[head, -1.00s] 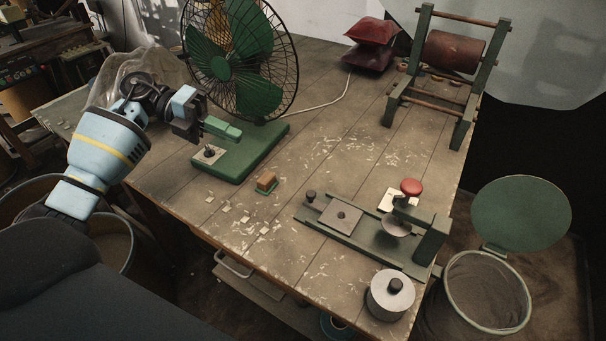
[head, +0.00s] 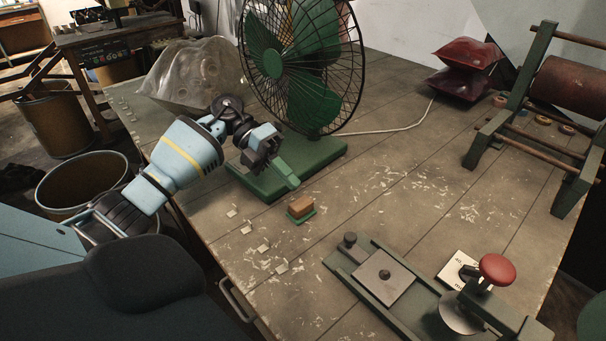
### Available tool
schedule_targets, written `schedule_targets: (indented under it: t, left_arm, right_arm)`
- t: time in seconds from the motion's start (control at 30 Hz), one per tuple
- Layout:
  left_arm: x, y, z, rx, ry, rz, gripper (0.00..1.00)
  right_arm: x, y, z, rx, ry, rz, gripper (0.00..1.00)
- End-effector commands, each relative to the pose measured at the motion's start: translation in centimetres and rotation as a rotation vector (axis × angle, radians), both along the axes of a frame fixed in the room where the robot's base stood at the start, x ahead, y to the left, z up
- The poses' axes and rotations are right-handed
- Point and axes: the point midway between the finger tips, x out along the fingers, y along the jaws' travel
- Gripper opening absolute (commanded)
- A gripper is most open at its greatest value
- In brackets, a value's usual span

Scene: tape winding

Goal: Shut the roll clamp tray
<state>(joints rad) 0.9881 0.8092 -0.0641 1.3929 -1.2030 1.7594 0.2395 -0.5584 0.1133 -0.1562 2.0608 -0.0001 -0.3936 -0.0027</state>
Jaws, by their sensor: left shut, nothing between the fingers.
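A green clamp device (head: 376,252) lies on the bench at the lower right of the head view. It carries a flat square metal tray plate (head: 383,277) with a small dark stud, and a dark knob (head: 349,241) at its far-left end. Beside the plate are a round metal dish (head: 461,314) and a green post; a red knob (head: 497,268) shows above them. Part of the device is cut off by the frame edge. My left gripper (head: 292,182) has green fingers, shut and empty, in front of the fan base, well left of and behind the device. My right gripper is not in view.
A green fan (head: 300,60) stands behind my left gripper. A small brown block on a green pad (head: 301,207) lies just below the gripper in the picture. The middle bench is mostly clear.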

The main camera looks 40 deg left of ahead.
Motion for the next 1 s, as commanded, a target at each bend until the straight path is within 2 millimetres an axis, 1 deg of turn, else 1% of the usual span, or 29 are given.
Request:
schedule_targets:
  t: [0.03, 0.4, 0.6, 0.8, 1.0]
  left_arm:
    - [0.0, -0.9, -0.2, -0.004, -0.001, -0.004, 0.0]
    - [0.1, -7.1, -3.2, -0.005, -0.001, -0.003, 0.0]
    - [0.2, -9.9, -3.7, -0.005, -0.002, -0.001, 0.0]
    - [0.2, -11.3, -4.1, -0.003, -0.001, 0.0, 0.0]
    - [0.2, -11.5, -4.2, -0.001, 0.0, 0.0, 0.0]
  right_arm:
    - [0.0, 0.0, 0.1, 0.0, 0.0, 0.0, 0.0]
    - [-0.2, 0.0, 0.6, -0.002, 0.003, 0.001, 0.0]
    - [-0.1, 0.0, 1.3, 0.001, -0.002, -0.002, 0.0]
    - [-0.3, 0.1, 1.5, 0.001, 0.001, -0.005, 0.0]
    - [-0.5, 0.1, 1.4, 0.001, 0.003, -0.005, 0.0]
